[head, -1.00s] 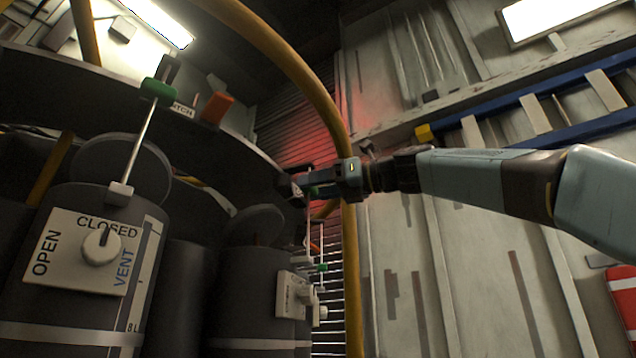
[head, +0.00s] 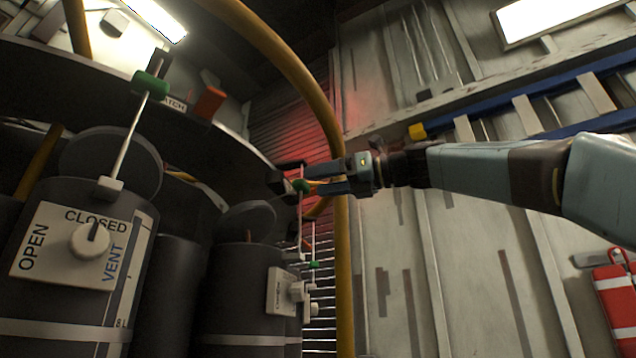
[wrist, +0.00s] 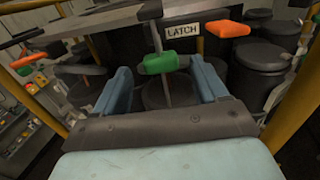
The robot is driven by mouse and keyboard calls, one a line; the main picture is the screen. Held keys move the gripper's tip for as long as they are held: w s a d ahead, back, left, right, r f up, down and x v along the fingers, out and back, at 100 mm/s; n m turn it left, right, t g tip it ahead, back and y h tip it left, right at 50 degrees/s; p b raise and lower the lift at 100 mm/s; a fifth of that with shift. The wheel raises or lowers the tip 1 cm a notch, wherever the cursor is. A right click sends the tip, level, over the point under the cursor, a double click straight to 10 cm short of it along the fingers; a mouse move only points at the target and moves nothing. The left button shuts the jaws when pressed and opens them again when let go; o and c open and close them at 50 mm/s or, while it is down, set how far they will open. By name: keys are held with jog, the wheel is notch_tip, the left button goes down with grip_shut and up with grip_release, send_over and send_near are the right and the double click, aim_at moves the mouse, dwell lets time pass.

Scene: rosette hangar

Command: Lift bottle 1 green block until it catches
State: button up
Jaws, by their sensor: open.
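My gripper (head: 318,180) is open at the far bottle's rod in the head view. A green block (head: 301,186) on that thin upright rod shows at its fingertips. In the wrist view the green block (wrist: 165,64) sits between the two spread blue fingers of my gripper (wrist: 163,85), nearer their tips, with a gap on each side. I cannot tell which bottle is number 1. The far dark bottle (head: 238,290) has a white valve plate on its side. Another green block (head: 150,84) sits high on the near bottle's tilted rod, below a dark piece.
The near bottle carries a white dial plate (head: 66,246) marked OPEN, CLOSED and VENT. A LATCH sign (wrist: 181,30) and an orange handle (wrist: 228,29) are close beyond my gripper. A yellow curved pipe (head: 338,130) passes right beside it. A ladder (head: 530,110) hangs on the wall.

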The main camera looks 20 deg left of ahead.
jog(key=shift+d, duration=2.75)
jog(key=w+d+f+n+t+h, duration=0.1)
jog(key=d+f+n+t+h, duration=0.3)
jog(key=f, duration=0.9)
jog(key=w+d+f+n+t+h, duration=0.15)
jog(key=d+f+h, duration=0.4)
jog(key=f, duration=0.75)
jog(key=s+d+f+n+h, duration=0.2)
jog(key=s+d+f+n, duration=0.2)
jog(key=d+f, duration=0.4)
jog(key=s+d+f+n+h, duration=0.3)
jog(key=d+f, duration=0.5)
jog(key=f, duration=0.7)
jog(key=s+d+f+n+h, duration=0.3)
jog(key=s+d+f+n, duration=0.2)
jog(key=s+d+f, duration=0.2)
notch_tip(320, 180, down, 4)
jog(key=shift+s+d+f+n, duration=0.15)
jog(key=shift+s+d+n, duration=0.2)
jog(key=shift+d, duration=0.7)
jog(key=shift+h, duration=0.25)
